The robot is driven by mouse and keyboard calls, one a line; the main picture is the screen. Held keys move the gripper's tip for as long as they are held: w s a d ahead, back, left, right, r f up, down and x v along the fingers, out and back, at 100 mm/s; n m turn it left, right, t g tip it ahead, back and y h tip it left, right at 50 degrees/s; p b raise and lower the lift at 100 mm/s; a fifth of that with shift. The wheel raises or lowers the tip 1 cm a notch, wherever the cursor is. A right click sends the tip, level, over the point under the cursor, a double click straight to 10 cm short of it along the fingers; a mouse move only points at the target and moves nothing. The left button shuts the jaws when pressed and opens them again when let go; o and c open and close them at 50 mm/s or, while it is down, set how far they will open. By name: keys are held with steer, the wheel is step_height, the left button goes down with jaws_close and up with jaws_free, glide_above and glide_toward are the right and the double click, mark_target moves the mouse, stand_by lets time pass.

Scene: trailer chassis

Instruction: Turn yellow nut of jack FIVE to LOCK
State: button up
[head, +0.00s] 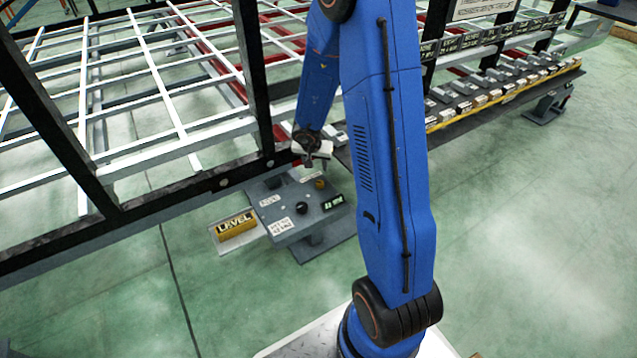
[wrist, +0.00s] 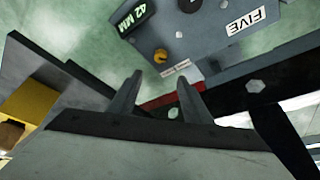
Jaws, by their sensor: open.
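The yellow nut (wrist: 161,56) sits on the grey jack plate (wrist: 205,40), just beyond my fingertips in the wrist view. A white label reading FIVE (wrist: 246,20) is on the same plate, at its right. A small white label (wrist: 175,68) lies beside the nut; its text is too small to read. In the head view the nut (head: 320,184) shows near the plate's far edge. My gripper (wrist: 157,92) is open and empty, its two fingers apart from the nut.
The plate carries a black knob (head: 302,208) and a dark display reading 42 MM (wrist: 135,18). A yellow LEVEL block (head: 236,226) sits at the plate's left. The black chassis beam (head: 190,193) runs close by the plate. Green floor (head: 520,230) is open at right.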

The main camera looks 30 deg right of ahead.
mark_target(320, 183)
steer(key=shift+x, duration=8.05)
steer(key=shift+a, duration=0.1)
steer(key=c, duration=1.1)
